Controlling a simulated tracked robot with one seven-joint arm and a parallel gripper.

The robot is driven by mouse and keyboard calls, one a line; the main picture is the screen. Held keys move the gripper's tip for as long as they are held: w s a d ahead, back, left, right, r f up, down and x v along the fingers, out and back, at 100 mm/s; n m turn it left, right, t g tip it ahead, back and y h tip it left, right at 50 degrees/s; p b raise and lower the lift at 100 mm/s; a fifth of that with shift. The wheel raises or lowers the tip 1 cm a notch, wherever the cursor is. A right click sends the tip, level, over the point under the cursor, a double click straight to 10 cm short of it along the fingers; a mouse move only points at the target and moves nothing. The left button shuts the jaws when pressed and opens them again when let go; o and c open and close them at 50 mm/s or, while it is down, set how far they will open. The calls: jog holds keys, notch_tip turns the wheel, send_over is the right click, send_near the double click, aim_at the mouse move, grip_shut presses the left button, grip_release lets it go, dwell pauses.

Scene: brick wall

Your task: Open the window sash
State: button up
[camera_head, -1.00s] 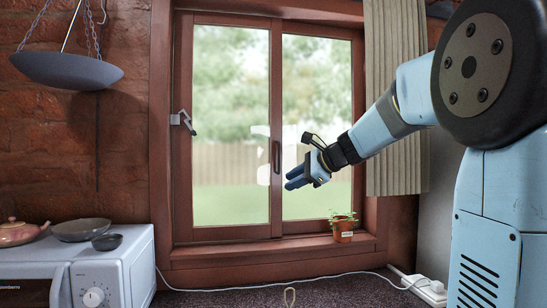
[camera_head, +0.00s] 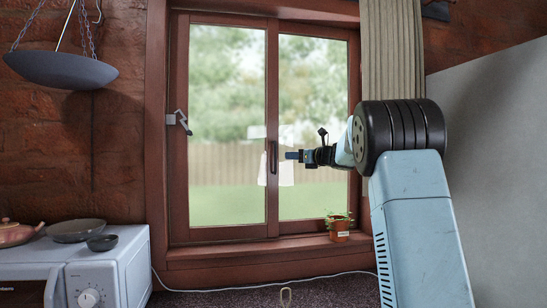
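The window has two glazed panels in red-brown frames, and the left sash (camera_head: 177,205) stands beside the right sash (camera_head: 352,190). A dark upright pull handle (camera_head: 273,158) sits on the middle stile (camera_head: 272,95). A grey lever latch (camera_head: 180,121) is on the left frame edge. No gap shows at the left edge of the left sash. My gripper (camera_head: 291,156) points left, its blue fingertips just right of the pull handle at about the same height. Seen side-on, its finger opening and any contact with the handle cannot be told.
A potted plant (camera_head: 339,228) stands on the sill (camera_head: 240,255) below my forearm. A curtain (camera_head: 393,50) hangs at the right. A white microwave (camera_head: 118,272) with dishes on top is lower left, under a hanging scale pan (camera_head: 62,70). A cable runs below the sill.

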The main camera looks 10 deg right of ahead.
send_over(275, 170)
jog(key=shift+w+d, duration=0.15)
jog(key=shift+w, duration=0.2)
jog(key=shift+c, duration=0.4)
grip_shut()
